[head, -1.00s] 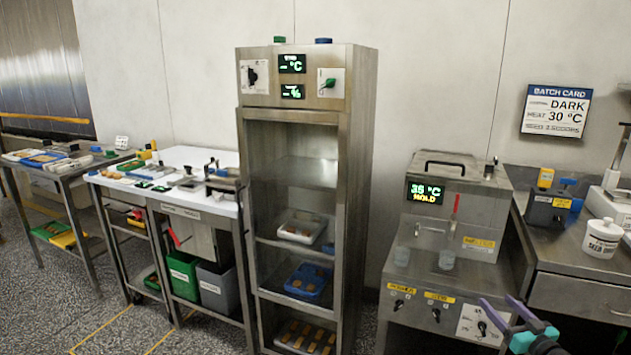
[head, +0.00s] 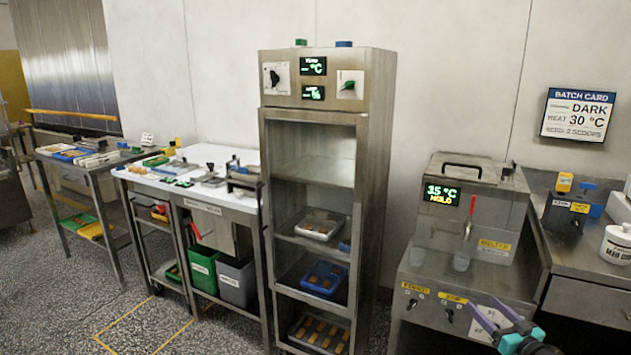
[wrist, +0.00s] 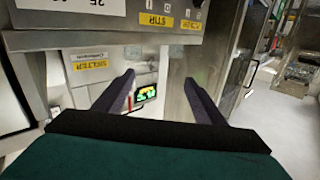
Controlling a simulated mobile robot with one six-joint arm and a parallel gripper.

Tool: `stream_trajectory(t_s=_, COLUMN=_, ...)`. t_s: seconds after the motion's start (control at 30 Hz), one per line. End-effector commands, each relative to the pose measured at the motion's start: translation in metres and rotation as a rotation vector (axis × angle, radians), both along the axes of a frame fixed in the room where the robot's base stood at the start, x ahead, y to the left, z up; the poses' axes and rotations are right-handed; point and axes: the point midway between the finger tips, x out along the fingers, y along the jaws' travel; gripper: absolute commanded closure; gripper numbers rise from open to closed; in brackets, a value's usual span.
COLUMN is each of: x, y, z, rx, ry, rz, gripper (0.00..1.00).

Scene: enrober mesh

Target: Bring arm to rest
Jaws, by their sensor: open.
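My gripper (head: 498,322) shows at the lower right of the head view, in front of the melting machine (head: 462,225). Its two purple-grey fingers are spread and nothing is between them. In the wrist view my gripper (wrist: 168,98) also shows open and empty, with the machine's front panel (wrist: 95,25) beyond it. The machine's green display (wrist: 146,94) lies behind the fingers there. In the head view that display reads about 35 °C and HOLD.
A tall steel cabinet (head: 378,150) with trays stands left of the machine. A white-topped bench (head: 215,155) and a steel table (head: 85,160) stand farther left. A counter (head: 590,285) with a white tub (head: 617,243) is at the right. The speckled floor (head: 60,300) at the front left is clear.

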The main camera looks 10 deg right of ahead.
Motion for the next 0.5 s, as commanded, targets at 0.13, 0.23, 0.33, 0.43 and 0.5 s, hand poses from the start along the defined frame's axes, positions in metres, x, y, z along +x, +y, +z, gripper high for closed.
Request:
stream_trajectory(t_s=0.13, x=0.028, y=0.041, z=-0.011, rx=0.021, ry=0.014, rz=0.066, gripper=0.36)
stream_trajectory(t_s=0.23, x=0.048, y=0.075, z=-0.022, rx=0.040, ry=0.025, rz=0.119, gripper=0.36)
stream_trajectory(t_s=0.33, x=0.065, y=0.110, z=-0.030, rx=0.064, ry=0.030, rz=0.168, gripper=0.36)
stream_trajectory(t_s=0.43, x=0.080, y=0.143, z=-0.038, rx=0.093, ry=0.032, rz=0.209, gripper=0.36)
stream_trajectory(t_s=0.5, x=0.089, y=0.166, z=-0.044, rx=0.117, ry=0.033, rz=0.230, gripper=0.36)
